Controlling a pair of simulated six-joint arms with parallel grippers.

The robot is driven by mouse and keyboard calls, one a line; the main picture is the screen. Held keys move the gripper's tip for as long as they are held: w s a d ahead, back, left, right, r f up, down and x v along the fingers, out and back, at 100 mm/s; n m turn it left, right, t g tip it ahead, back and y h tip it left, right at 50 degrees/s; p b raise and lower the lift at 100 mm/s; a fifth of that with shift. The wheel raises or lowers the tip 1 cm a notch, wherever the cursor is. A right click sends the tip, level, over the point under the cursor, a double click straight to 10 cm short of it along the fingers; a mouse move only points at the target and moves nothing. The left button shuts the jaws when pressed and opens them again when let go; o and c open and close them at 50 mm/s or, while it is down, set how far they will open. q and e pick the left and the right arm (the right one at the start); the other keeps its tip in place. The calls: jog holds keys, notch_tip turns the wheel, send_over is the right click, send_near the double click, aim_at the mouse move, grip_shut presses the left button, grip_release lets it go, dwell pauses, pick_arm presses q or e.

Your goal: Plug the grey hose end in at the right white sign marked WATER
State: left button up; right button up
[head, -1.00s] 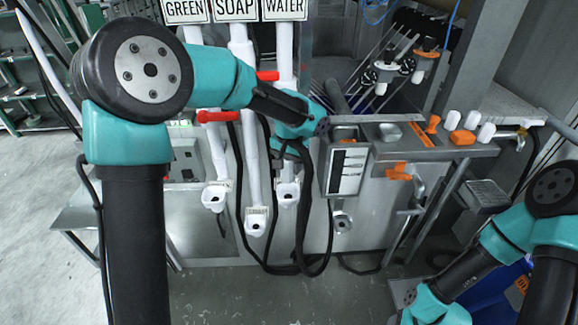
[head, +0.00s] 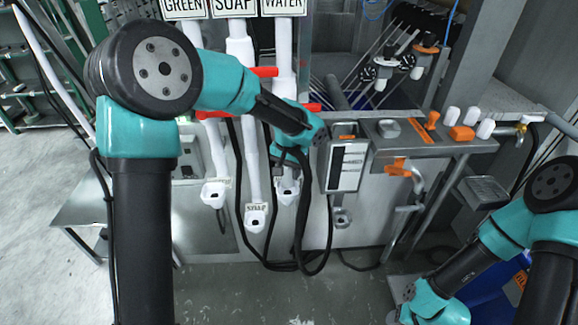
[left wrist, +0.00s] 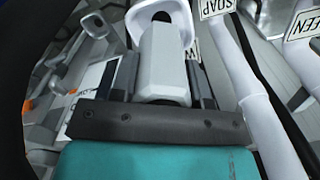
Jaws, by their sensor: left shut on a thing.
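The white WATER sign (head: 283,5) is at the top of the right white pipe in the head view. The pipe ends in a white socket (head: 288,188), which shows with its opening in the left wrist view (left wrist: 163,17). My left gripper (head: 288,158) is just above this socket. In the left wrist view it is shut on the pale grey hose end (left wrist: 165,68), whose far end is close to the socket. I cannot tell whether they touch. A small sign beside it is mostly hidden. My right arm is at lower right; its gripper's fingers cannot be made out.
The SOAP socket (head: 255,216) and GREEN socket (head: 214,192) stand to the left. Black hoses (head: 301,230) hang below my left gripper. A metal box (head: 346,166) is close on its right. Red valve handles (head: 264,72) stick out from the pipes.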

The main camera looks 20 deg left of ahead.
pick_arm(q)
jog(key=shift+f, duration=1.7)
jog(key=o, duration=1.1)
jog(key=shift+o, duration=0.2)
jog(key=shift+r, duration=0.1)
notch_tip(320, 180, up, 17)
jog(key=shift+r, duration=0.1)
